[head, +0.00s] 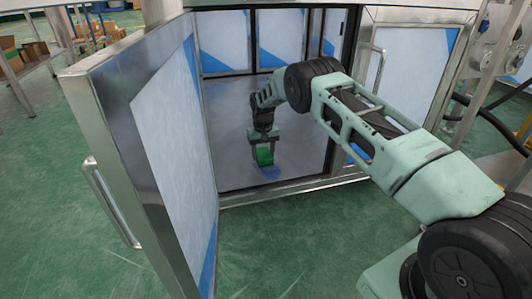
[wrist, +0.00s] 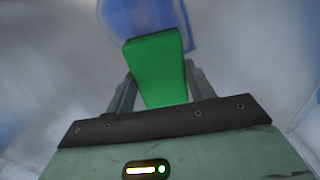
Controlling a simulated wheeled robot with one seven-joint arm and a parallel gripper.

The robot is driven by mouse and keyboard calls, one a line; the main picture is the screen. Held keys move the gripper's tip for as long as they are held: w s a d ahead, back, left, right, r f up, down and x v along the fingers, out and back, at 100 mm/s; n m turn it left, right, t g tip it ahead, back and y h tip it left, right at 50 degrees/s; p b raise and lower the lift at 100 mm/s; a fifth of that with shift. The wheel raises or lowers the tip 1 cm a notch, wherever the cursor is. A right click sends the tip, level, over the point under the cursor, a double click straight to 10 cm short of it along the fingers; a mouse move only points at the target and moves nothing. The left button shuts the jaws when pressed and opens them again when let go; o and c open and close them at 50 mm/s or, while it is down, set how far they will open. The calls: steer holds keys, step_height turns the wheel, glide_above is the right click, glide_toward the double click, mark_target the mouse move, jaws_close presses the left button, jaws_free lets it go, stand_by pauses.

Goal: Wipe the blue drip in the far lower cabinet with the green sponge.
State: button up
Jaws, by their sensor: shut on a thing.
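My gripper (head: 264,155) is inside the open lower cabinet (head: 225,120), pointing down, and is shut on the green sponge (head: 264,157). In the wrist view the green sponge (wrist: 158,65) sits between the two fingers (wrist: 160,88). The blue drip (head: 270,173) is a small patch on the cabinet floor, just below and beside the sponge. In the wrist view the blue drip (wrist: 150,18) lies beyond the sponge's far end and is partly hidden by it. I cannot tell whether the sponge touches the floor.
The open cabinet door (head: 165,140), with a bar handle (head: 110,203), stands left of my arm. The cabinet's front sill (head: 290,188) runs below the opening. A closed panel (head: 405,70) is at right. A shelf with boxes (head: 35,50) stands far left. Green floor in front is clear.

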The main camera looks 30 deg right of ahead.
mark_target(266, 160)
steer(key=shift+s+a+r+p, duration=0.1)
steer(key=shift+s+a+p, duration=0.25)
steer(key=shift+p, duration=0.3)
steer(key=s+p, duration=0.2)
steer(key=p, duration=0.1)
steer(key=shift+s+a+p, duration=0.15)
steer(key=shift+s+p, duration=0.15)
steer(key=shift+s, duration=0.05)
steer(key=shift+s+p, duration=0.35)
steer(key=shift+p, duration=0.05)
steer(key=s+p, duration=0.2)
steer(key=shift+a+p, duration=0.25)
steer(key=shift+p, duration=0.05)
steer(key=shift+s+a+p, duration=0.2)
steer(key=shift+s+p, duration=0.8)
